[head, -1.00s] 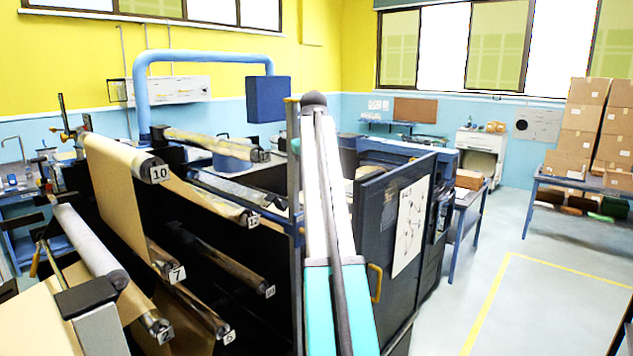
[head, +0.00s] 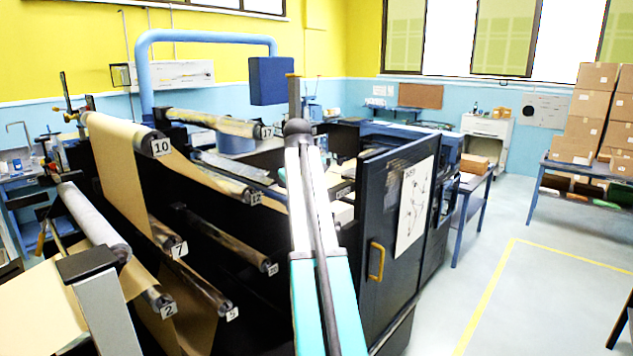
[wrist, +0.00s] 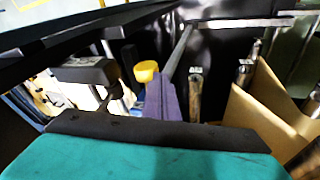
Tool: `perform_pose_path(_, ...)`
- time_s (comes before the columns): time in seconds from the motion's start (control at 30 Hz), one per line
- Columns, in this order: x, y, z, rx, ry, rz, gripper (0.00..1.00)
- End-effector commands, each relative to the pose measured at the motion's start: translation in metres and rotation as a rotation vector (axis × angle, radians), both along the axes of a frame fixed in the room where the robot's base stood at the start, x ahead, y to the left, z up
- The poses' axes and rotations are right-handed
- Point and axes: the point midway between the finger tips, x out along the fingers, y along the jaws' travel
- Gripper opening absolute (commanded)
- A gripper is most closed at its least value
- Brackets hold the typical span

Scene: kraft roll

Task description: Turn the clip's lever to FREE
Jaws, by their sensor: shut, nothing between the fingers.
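In the wrist view my gripper (wrist: 165,82) appears as a narrow purple-grey shape rising from the middle of the dark-edged teal body. It looks shut and empty. A yellow knob (wrist: 146,71) shows just left of its tip; I cannot tell whether they touch, or whether the knob belongs to the clip. A black block (wrist: 85,71) is further left. I cannot make out the clip's lever or a FREE mark in either view.
A rack of numbered rolls, including roll 10 (head: 118,132) and roll 7 (head: 160,232), stands at left. A dark cabinet door (head: 385,235) with a yellow handle is right of my arm. Open floor (head: 535,310) with a yellow line lies at right. Brown paper (wrist: 262,108) hangs at right in the wrist view.

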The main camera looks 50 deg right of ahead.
Motion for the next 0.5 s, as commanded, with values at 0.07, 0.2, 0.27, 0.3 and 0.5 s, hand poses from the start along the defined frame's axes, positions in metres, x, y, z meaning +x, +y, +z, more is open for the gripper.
perform_pose_path(0.07,0.003,0.011,-0.027,0.006,0.011,0.016,0.00)
perform_pose_path(0.2,0.012,0.024,-0.064,0.023,0.028,0.032,0.00)
perform_pose_path(0.27,0.016,0.032,-0.081,0.033,0.035,0.037,0.00)
perform_pose_path(0.3,0.018,0.036,-0.093,0.040,0.040,0.039,0.00)
perform_pose_path(0.5,0.030,0.070,-0.168,0.086,0.077,0.056,0.00)
